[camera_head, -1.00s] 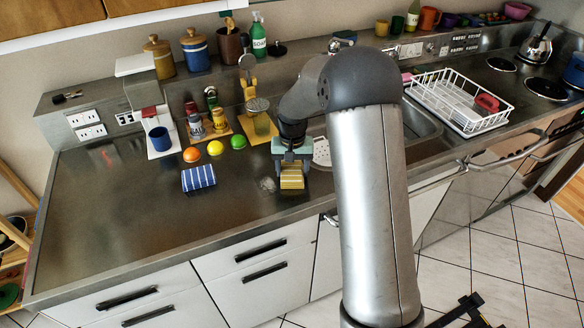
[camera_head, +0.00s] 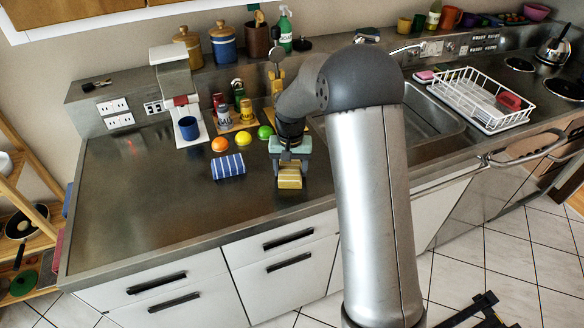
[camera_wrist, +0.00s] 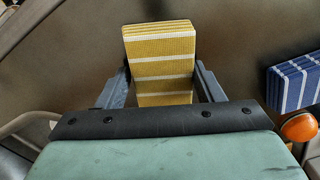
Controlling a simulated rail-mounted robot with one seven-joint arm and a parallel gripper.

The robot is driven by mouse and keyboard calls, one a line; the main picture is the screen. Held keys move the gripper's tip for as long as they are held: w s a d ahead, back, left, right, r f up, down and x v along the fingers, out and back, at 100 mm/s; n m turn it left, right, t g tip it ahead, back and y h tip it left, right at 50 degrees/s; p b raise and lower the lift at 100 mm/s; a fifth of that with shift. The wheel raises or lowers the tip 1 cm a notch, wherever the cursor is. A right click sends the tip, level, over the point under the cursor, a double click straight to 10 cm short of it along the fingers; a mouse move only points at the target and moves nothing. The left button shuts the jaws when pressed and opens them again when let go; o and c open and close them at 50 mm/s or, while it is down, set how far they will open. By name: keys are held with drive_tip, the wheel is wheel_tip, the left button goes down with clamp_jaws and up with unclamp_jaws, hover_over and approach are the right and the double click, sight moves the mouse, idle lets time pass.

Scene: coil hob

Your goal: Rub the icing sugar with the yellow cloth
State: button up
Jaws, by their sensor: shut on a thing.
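The yellow cloth (camera_head: 290,178), a folded block with white stripes, is held low at the steel counter. My gripper (camera_head: 290,163) is above it, shut on it. In the wrist view the yellow cloth (camera_wrist: 160,62) sits between the two grey fingers (camera_wrist: 160,88) and sticks out past them. The icing sugar does not show in either current view. The cloth and gripper cover the spot where a pale patch showed earlier, so I cannot tell how much of it is there.
A blue striped cloth (camera_head: 228,166) lies to the left. An orange (camera_head: 220,144), a lemon (camera_head: 243,138) and a lime (camera_head: 265,132) sit behind. A blue mug (camera_head: 188,128) stands further left. The counter's left part is clear. A white dish rack (camera_head: 470,100) stands right.

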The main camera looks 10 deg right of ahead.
drive_tip(key=r, duration=0.1)
drive_tip(key=r+p, duration=0.1)
drive_tip(key=r, duration=0.1)
drive_tip(key=shift+a, duration=0.25)
drive_tip(key=shift+r+p, duration=1.7)
drive_tip(key=shift+r, duration=0.9)
drive_tip(key=shift+d, duration=0.1)
